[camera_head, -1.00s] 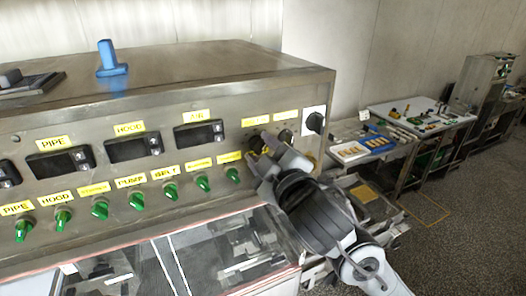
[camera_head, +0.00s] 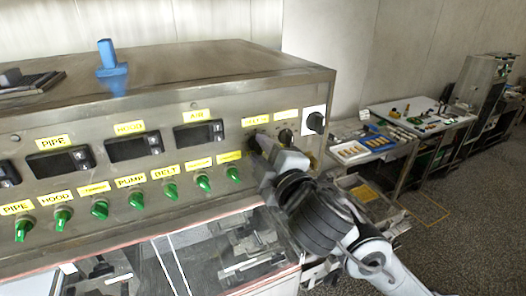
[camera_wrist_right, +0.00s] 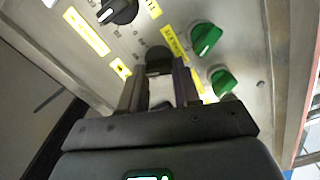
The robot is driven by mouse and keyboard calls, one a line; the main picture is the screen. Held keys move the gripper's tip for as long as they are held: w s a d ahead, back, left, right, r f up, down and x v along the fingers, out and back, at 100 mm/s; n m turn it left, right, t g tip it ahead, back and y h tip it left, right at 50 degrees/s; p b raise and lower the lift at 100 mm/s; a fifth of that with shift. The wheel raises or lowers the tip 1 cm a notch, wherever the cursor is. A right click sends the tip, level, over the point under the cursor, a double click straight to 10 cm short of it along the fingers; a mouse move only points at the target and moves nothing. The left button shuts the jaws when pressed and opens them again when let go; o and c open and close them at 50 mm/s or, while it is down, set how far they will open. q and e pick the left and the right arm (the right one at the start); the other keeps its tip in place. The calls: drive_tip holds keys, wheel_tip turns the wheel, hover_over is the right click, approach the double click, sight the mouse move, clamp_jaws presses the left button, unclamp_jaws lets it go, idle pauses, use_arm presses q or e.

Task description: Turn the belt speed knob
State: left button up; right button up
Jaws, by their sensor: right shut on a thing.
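My right gripper (camera_head: 258,158) is at the right end of the control panel (camera_head: 100,160), up against its front. In the right wrist view its two fingers (camera_wrist_right: 160,85) close around a dark knob (camera_wrist_right: 159,60), and the jaws are shut on it. In the head view that knob is hidden behind the gripper, under a yellow label (camera_head: 255,121) whose text is too small to read. Another dark knob (camera_head: 286,137) sits just to the right of it. My left gripper is not in view.
Several green knobs (camera_head: 166,190) line the panel's lower row, below displays (camera_head: 203,135). A black switch on a white plate (camera_head: 314,122) is at the panel's right end. A blue object (camera_head: 109,58) stands on the machine's top. A bench with trays (camera_head: 349,151) is at the right.

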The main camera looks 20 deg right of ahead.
drive_tip(key=n, duration=0.3)
drive_tip(key=shift+n, duration=0.4)
drive_tip(key=n, duration=0.3)
drive_tip(key=shift+f+n+b, duration=0.15)
drive_tip(key=shift+n+b, duration=0.15)
drive_tip(key=shift+b, duration=0.1)
drive_tip(key=n, duration=0.3)
drive_tip(key=shift+f+n+b, duration=0.1)
drive_tip(key=shift+n+b, duration=0.25)
drive_tip(key=shift+n, duration=0.45)
drive_tip(key=o, duration=1.1)
drive_tip(key=shift+c, duration=0.2)
